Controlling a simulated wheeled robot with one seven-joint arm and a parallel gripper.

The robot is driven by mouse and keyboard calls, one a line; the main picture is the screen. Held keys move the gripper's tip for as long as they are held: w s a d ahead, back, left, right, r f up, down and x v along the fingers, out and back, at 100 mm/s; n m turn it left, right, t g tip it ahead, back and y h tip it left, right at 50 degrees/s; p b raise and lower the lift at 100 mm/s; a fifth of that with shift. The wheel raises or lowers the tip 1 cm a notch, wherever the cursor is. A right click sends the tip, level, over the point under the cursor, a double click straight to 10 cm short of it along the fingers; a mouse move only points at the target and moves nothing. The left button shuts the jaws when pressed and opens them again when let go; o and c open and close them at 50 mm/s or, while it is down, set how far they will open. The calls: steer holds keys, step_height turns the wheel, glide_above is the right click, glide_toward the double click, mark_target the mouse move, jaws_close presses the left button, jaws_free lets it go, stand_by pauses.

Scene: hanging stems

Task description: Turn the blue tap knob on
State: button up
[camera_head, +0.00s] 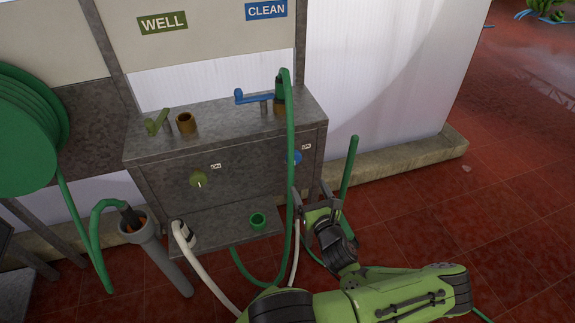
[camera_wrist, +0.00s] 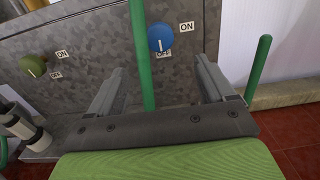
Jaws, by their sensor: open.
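The blue tap knob (camera_head: 294,158) is on the right of the grey metal cabinet's front, below the CLEAN sign. In the wrist view the knob (camera_wrist: 161,36) has a white mark pointing down at the OFF label (camera_wrist: 163,54); the ON label (camera_wrist: 186,27) is to its right. My gripper (camera_head: 310,190) is open, below and in front of the knob, not touching it. In the wrist view my two fingers (camera_wrist: 158,80) are spread wide, with the knob beyond and between them. A green hose (camera_wrist: 140,50) runs upright just left of the knob, between the fingers in this view.
An olive knob (camera_head: 198,178) is on the cabinet's left, below the WELL sign (camera_head: 163,22). A lower shelf (camera_head: 225,232) holds a green ring. A green upright post (camera_head: 349,165) stands right of my gripper. The red tile floor (camera_head: 500,200) on the right is mostly clear.

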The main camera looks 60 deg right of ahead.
mark_target(295, 161)
steer(key=b+x, duration=0.2)
steer(key=x, duration=1.1)
steer(key=shift+f, duration=0.1)
steer(key=c, duration=1)
steer(key=shift+c, duration=0.2)
steer(key=shift+n, duration=0.4)
steer(key=n, duration=0.3)
steer(key=shift+n+p, duration=0.35)
steer(key=shift+n, duration=0.05)
steer(key=n, duration=0.4)
steer(key=shift+n, duration=0.3)
steer(key=n+b, duration=0.1)
steer(key=n, duration=0.3)
steer(key=shift+f, duration=0.1)
steer(key=shift+n+b, duration=0.75)
steer(key=shift+n, duration=1.75)
